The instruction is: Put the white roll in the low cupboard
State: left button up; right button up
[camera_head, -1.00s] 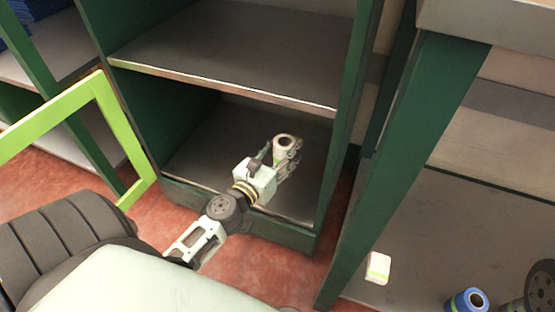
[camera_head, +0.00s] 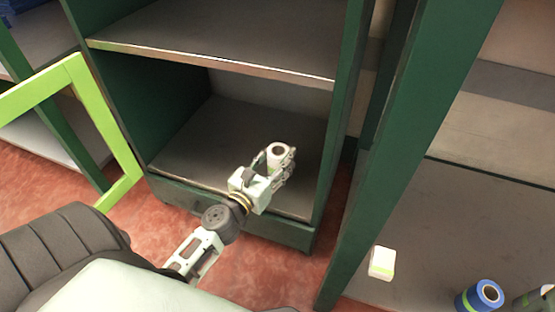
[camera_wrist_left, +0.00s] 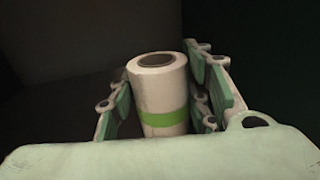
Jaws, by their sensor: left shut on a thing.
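The white roll (camera_head: 276,153) is upright between the fingers of my left gripper (camera_head: 279,164), inside the low cupboard (camera_head: 230,130). In the left wrist view the white roll (camera_wrist_left: 159,92) shows a dark hollow core and a green band, with the fingers of my left gripper (camera_wrist_left: 160,105) on both sides of it. My left gripper is shut on it. The roll's base is hidden by the gripper, so I cannot tell if it touches the cupboard floor. My right gripper is not in view.
A shelf board (camera_head: 215,62) lies above the low compartment. A bright green open door frame (camera_head: 103,130) stands at the left. A green post (camera_head: 400,150) is at the right. A white block (camera_head: 382,263) and a blue roll (camera_head: 480,296) lie on the right-hand surface.

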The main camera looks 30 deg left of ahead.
pick_arm(q)
jog(key=shift+f, duration=0.15)
jog(key=o, duration=1.2)
jog(key=shift+r, duration=0.25)
jog(key=s, duration=1.2)
jog(key=shift+d+f+p, duration=0.1)
jog(key=shift+d+p, duration=0.15)
jog(key=shift+p, duration=0.05)
